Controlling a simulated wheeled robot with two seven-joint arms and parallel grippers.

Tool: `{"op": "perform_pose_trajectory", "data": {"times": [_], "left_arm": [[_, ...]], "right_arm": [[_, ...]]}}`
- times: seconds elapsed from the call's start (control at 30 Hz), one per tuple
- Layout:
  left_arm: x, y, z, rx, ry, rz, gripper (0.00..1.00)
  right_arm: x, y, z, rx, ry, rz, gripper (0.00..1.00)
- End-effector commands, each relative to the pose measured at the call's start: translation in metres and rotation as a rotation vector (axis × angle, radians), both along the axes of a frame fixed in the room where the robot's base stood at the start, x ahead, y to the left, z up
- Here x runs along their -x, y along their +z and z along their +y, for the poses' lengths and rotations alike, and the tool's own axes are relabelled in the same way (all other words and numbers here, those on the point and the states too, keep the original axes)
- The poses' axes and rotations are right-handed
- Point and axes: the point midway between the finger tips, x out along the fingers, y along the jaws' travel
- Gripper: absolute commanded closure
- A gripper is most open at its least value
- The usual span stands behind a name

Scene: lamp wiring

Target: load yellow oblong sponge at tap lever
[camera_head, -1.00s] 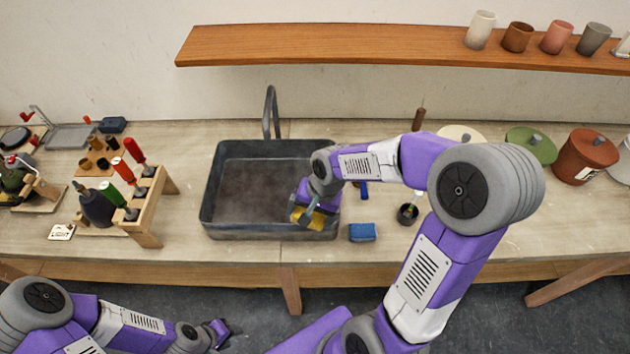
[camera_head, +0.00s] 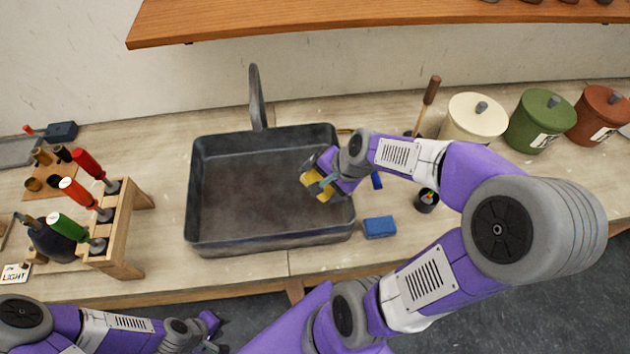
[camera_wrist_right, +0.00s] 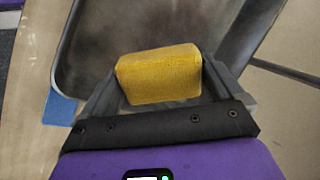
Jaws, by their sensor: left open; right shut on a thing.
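The yellow oblong sponge (camera_wrist_right: 160,75) is clamped between the two fingers of my right gripper (camera_wrist_right: 160,85) in the right wrist view. In the head view the sponge (camera_head: 318,187) shows at the right gripper (camera_head: 316,178), over the right part of the dark sink basin (camera_head: 215,243). The tap (camera_head: 257,95) rises behind the back rim of the sink, to the left of the sponge and apart from it. I cannot make out a separate lever on it. My left gripper (camera_head: 214,335) is low at the front, below the bench edge, open and empty.
A blue sponge (camera_head: 380,227) lies on the bench right of the sink. A dark cup (camera_head: 426,200) stands behind it. A wooden rack (camera_head: 125,230) with screwdrivers stands left of the sink. Lidded canisters (camera_head: 540,120) stand at the back right, under a shelf (camera_head: 360,22).

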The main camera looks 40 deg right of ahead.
Motion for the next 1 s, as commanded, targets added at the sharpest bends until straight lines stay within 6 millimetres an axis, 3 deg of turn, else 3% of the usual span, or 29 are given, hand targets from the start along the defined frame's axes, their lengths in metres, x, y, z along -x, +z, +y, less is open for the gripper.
{"op": "perform_pose_trajectory", "data": {"times": [0.27,1.0], "left_arm": [[0.000,-0.002,0.000,0.000,0.000,0.001,0.57],[0.000,0.000,0.000,0.000,0.000,0.000,0.57]], "right_arm": [[-0.011,-0.004,0.004,0.000,0.003,-0.001,0.30],[-0.079,-0.019,0.030,-0.001,0.005,-0.002,0.30]]}}
